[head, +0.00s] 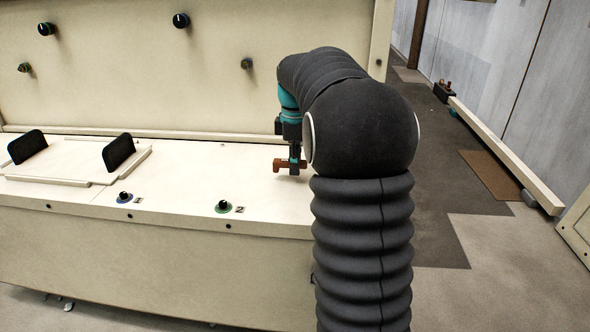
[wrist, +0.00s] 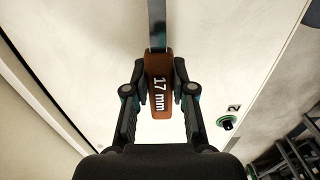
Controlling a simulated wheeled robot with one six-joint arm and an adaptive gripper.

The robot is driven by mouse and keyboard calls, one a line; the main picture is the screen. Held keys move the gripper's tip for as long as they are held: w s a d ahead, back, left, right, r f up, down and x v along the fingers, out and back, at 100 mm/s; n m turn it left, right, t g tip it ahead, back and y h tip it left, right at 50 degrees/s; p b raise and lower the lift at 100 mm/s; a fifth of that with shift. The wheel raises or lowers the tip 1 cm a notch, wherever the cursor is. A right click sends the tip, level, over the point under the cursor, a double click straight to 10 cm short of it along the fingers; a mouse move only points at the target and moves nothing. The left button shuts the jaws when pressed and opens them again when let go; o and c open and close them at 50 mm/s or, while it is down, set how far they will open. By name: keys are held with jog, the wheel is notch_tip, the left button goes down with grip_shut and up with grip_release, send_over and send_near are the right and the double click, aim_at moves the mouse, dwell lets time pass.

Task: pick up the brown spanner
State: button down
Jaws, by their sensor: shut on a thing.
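The brown spanner (wrist: 157,92) is between the fingers of my gripper (wrist: 159,84) in the wrist view. Its brown part is marked "17 mm", and a grey metal shaft runs from it to the top of the picture. Both fingers close on the sides of the brown part. In the head view the spanner (head: 284,164) shows as a small brown piece at the tip of my gripper (head: 294,165), over the cream worktop near its right end. I cannot tell whether it touches the surface. My arm hides the area to its right.
The cream worktop (head: 200,180) carries two knobs, marked 1 (head: 124,197) and 2 (head: 223,206), along its front. A flat lid with two black handles (head: 119,151) lies at the left. An upright panel (head: 150,80) with several knobs stands behind.

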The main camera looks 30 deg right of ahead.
jog(key=s+d+r, duration=0.6)
jog(key=d+r, duration=0.2)
jog(key=d, duration=0.1)
jog(key=shift+s+d+r+p, duration=0.2)
jog(key=shift+d+p, duration=0.15)
jog(key=shift+p, duration=0.05)
jog(key=c, duration=1.7)
grip_release()
jog(key=shift+c, duration=0.2)
grip_shut()
